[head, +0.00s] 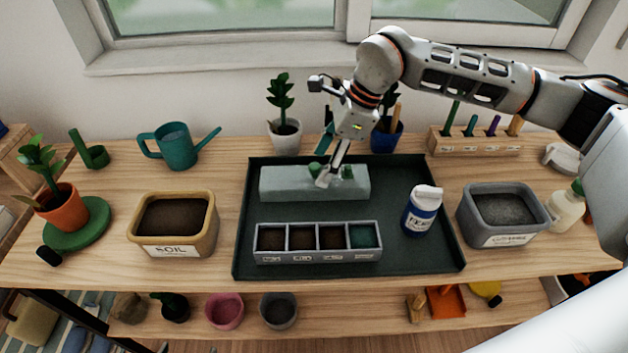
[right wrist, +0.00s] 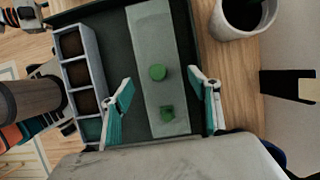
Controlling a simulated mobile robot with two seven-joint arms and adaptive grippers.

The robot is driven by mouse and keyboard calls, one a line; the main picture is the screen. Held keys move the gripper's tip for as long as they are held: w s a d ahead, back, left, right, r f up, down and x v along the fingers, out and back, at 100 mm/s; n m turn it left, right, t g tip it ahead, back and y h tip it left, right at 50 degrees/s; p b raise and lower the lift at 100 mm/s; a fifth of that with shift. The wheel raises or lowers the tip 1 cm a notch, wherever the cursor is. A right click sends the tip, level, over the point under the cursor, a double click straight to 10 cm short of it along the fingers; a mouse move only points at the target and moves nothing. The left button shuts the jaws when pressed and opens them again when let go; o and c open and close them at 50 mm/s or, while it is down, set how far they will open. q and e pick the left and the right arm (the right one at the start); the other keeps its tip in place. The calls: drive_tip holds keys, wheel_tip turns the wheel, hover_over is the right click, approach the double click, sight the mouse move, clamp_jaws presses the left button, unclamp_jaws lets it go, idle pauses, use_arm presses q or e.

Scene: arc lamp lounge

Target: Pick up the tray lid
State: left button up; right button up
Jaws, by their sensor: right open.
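The tray lid (head: 280,184) is a long, pale grey, partly see-through cover with two green knobs on top. It lies at the back of the dark tray (head: 410,250), behind the seedling tray (head: 318,256) with its row of soil-filled cells. My right gripper (head: 328,165) is over the lid, pointing down, open and empty. In the right wrist view its teal-padded fingers (right wrist: 161,78) stand on either side of the lid (right wrist: 150,35) and its knobs; whether they touch it I cannot tell. My left gripper is not in view.
On the dark tray a blue and white bottle (head: 422,211) stands at right. A soil bin (head: 172,252) is left of the tray, a gravel bin (head: 510,238) right. Potted plants (head: 286,138), a teal watering can (head: 173,148) and a tool rack (head: 475,147) stand behind.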

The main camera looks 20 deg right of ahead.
sight(317, 174)
drive_tip(key=x, duration=0.6)
drive_tip(key=c, duration=1)
